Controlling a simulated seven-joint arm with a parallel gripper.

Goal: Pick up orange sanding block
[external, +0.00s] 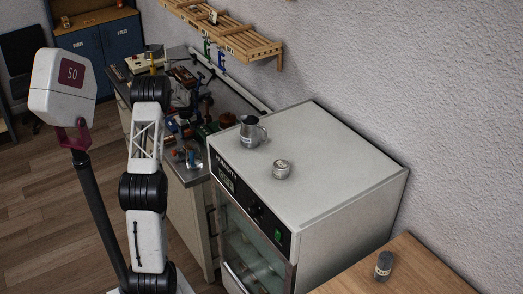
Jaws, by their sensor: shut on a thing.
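My arm rises in the external view, and its upper joint stands in front of part of the cluttered workbench (238,86). I cannot make out my gripper; it is hidden behind the arm or lost among the small items on the bench. I cannot pick out the orange sanding block for certain. A small orange-brown item (228,117) lies on the bench near the grey cabinet, too small to identify.
A grey cabinet (345,175) with a glass door stands right of the bench, with a metal jug (251,131) and a small round tin (281,169) on top. A wooden wall rack (225,32) hangs above the bench. A white box marked 50 (62,88) stands on a pole at left.

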